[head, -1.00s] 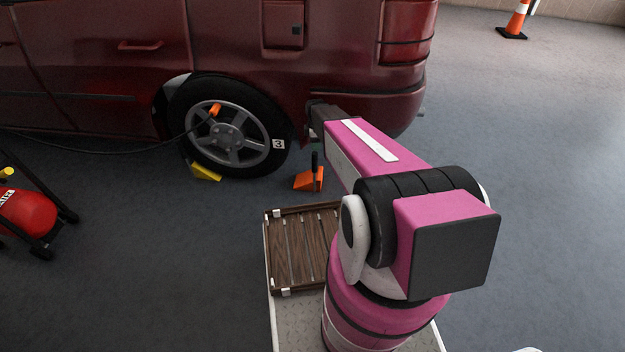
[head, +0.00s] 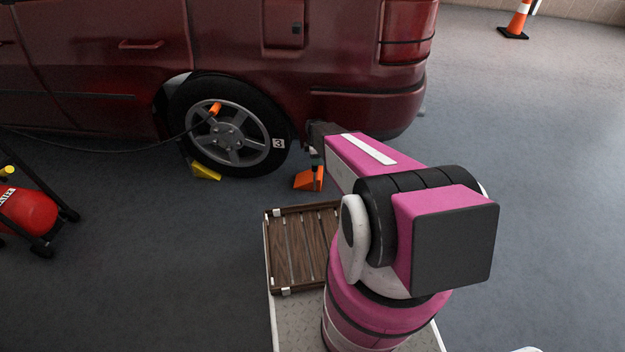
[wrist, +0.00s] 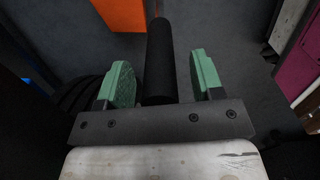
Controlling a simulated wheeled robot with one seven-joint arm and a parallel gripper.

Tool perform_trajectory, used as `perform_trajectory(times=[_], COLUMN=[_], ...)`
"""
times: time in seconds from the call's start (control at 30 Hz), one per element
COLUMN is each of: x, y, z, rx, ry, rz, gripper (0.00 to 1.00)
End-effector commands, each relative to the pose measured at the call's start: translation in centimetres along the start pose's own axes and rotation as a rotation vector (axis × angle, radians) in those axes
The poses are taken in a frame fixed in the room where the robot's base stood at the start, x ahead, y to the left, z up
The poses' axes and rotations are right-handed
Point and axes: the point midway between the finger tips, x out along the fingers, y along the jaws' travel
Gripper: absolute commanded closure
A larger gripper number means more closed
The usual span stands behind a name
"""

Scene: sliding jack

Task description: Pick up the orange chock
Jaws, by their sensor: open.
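The orange chock (head: 306,181) sits on the floor just right of the van's rear wheel (head: 231,127). Its upright black handle (wrist: 160,60) shows in the wrist view, and part of its orange body (wrist: 120,14) is at the top edge there. My gripper (wrist: 163,77) has green finger pads and is open. In the wrist view the handle appears between the two pads, with a gap on each side. In the head view my gripper (head: 317,160) is just above the chock and hides most of the handle.
The red van's rear bumper (head: 365,115) is close beside my arm. A yellow chock (head: 206,172) is at the wheel's other side. A wooden slatted tray (head: 303,247) is in front of my arm. A red tank (head: 28,210) stands left, and a cone (head: 516,20) far right.

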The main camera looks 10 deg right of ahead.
Motion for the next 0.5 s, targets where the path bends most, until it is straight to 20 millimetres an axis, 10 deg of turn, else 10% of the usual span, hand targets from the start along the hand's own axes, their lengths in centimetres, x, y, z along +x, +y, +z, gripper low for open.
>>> perform_trajectory(times=[0.3,0.5], x=[1.14,1.12], y=[0.00,0.00], z=[0.01,0.02], rx=[0.000,0.000], ry=[0.000,0.000], rz=[0.001,0.001], gripper=[0.39,1.00])
